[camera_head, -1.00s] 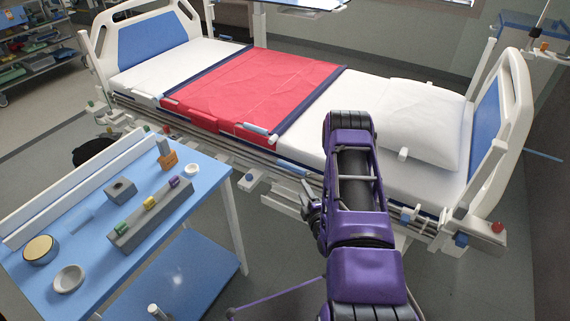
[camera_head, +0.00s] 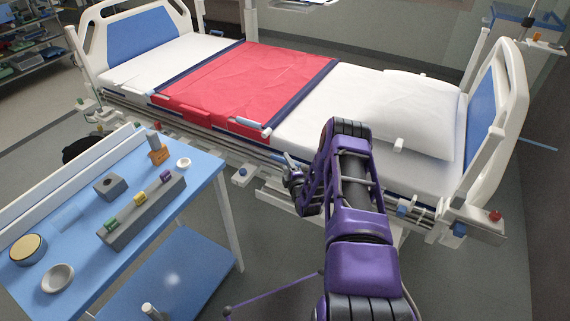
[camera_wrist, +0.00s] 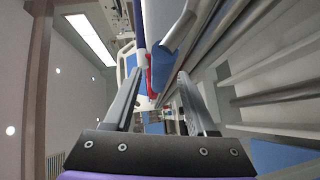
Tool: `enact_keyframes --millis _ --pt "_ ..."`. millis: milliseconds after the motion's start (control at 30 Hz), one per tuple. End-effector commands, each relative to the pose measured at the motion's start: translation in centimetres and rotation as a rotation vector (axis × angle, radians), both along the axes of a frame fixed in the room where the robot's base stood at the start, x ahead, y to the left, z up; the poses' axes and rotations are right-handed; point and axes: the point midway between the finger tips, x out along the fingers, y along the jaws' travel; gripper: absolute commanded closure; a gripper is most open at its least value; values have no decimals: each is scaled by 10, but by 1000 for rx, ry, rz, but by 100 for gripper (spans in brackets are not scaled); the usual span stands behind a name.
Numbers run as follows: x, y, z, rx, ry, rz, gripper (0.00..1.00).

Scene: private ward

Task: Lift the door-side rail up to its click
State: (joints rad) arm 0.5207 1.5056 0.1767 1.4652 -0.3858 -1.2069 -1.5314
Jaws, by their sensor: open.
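The lowered rail shows as long pale bars (camera_head: 222,146) along the near side of the bed, below the mattress edge. Long grey bars also run along the right of the wrist view (camera_wrist: 265,97); I cannot tell which of them belong to the rail. My gripper (camera_head: 291,172) is beside the near edge of the bed, toward the pillow end, partly hidden by my purple arm. In the wrist view my gripper (camera_wrist: 157,88) has its two fingers apart. I see nothing clearly held, and cannot tell whether a finger touches a bar.
The bed carries a red cover (camera_head: 250,82) and a white pillow (camera_head: 420,112). A blue-topped table (camera_head: 75,232) stands at left, with a grey block (camera_head: 143,213) and several small items. Shelves (camera_head: 35,50) stand far left.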

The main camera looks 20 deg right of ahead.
Motion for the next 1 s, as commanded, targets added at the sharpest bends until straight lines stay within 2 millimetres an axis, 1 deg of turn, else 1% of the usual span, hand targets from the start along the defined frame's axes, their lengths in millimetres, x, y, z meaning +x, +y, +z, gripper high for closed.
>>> enact_keyframes --millis 33,100,200,500,567,600,667,800,833,1000 --pt "6 0 -2 0 -2 0 43" --pt "13 -1 -3 0 -1 0 43" --pt "18 -2 -3 0 0 0 43" --pt "20 -2 -3 0 0 0 43" --pt "20 -2 -3 0 0 0 52" --pt "20 -2 -3 0 0 0 59" --pt "20 -2 -3 0 0 0 70" --pt "20 -2 -3 0 0 0 95" --pt "20 -2 -3 0 0 0 100" --pt "20 -2 -3 0 0 0 100"
